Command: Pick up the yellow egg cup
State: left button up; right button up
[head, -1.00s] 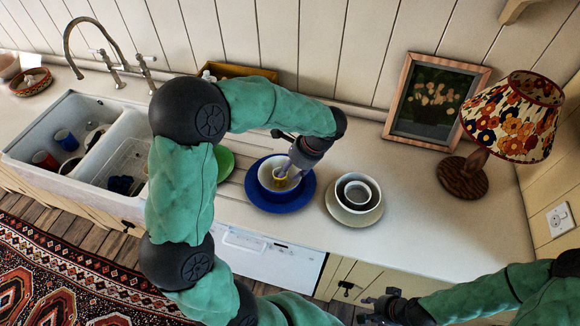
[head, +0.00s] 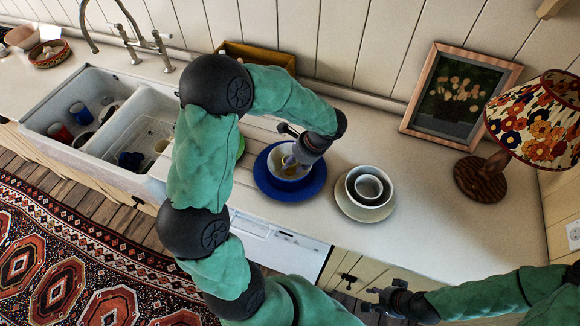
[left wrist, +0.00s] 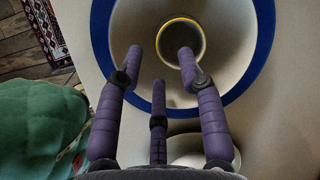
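The yellow egg cup (left wrist: 178,38) stands inside a pale bowl (left wrist: 232,62) on a blue plate (left wrist: 264,40), seen from above in the left wrist view with its yellow rim showing. In the head view only a small yellow patch of the egg cup (head: 291,172) shows in the bowl, partly hidden by my left gripper (head: 290,160). My left gripper (left wrist: 160,62) is open, its purple fingers spread over the bowl. One fingertip overlaps the cup's lower edge in the wrist view; contact cannot be told. My right gripper (head: 373,297) looks open and empty near the counter's front.
A stack of pale bowls (head: 369,188) on a plate stands right of the blue plate. A lamp (head: 482,178) and a framed picture (head: 455,98) are at the back right. The sink (head: 100,125), holding cups, is left. The counter's right front (head: 450,235) is clear.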

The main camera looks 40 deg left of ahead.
pick_arm(q)
jog(key=x, duration=0.3)
jog(key=shift+r, duration=0.1)
grip_shut()
